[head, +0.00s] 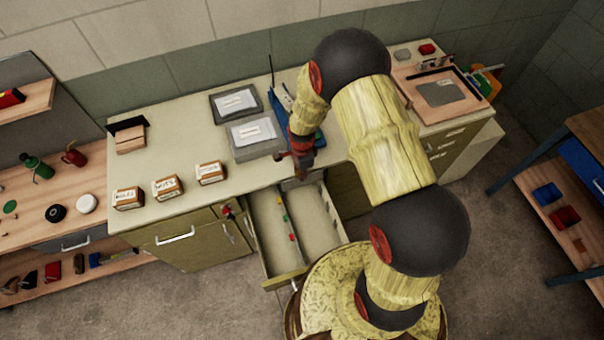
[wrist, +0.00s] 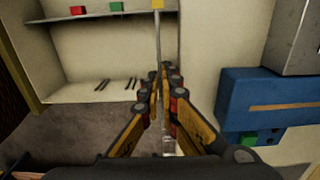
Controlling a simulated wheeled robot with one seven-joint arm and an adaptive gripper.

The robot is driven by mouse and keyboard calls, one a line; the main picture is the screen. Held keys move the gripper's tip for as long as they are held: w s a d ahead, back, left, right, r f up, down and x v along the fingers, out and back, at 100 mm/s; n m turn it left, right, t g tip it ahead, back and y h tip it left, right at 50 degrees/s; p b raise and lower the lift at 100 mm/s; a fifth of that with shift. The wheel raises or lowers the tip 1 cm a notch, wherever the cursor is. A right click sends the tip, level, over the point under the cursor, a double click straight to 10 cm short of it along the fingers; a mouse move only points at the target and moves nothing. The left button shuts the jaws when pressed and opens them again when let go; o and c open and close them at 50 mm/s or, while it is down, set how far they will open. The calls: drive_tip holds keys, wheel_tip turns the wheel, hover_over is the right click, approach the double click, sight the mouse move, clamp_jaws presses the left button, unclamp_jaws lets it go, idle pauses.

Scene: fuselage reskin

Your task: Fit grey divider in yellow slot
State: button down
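My gripper (wrist: 160,78) is shut on a thin grey divider (wrist: 158,38), seen nearly edge-on between the fingertips. The divider's far end lines up with a yellow mark (wrist: 158,4) at the top of the wrist view. I cannot tell whether it touches the slot there. A red mark (wrist: 77,10) and a green mark (wrist: 116,6) sit along the same ledge to the left. In the head view my gripper (head: 302,165) is over the back end of the open drawer (head: 312,228), and the arm hides part of that area. The yellow mark is not clear there.
A grey tray (head: 252,152) and a darker tray (head: 222,112) lie on the counter. Several labelled boxes (head: 168,195) stand along its front left. A blue object (wrist: 255,98) is right of the gripper in the wrist view. Floor is free before the left cabinets.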

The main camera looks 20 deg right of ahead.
sight(302, 185)
drive_tip(key=shift+f+b, duration=1.8)
drive_tip(key=shift+f, duration=0.9)
wheel_tip(302, 185, down, 6)
drive_tip(key=b, duration=0.5)
drive_tip(key=shift+f, duration=0.25)
idle(2.0)
drive_tip(key=shift+r, duration=0.15)
drive_tip(key=shift+r+p, duration=1.8)
drive_tip(key=shift+r, duration=1.05)
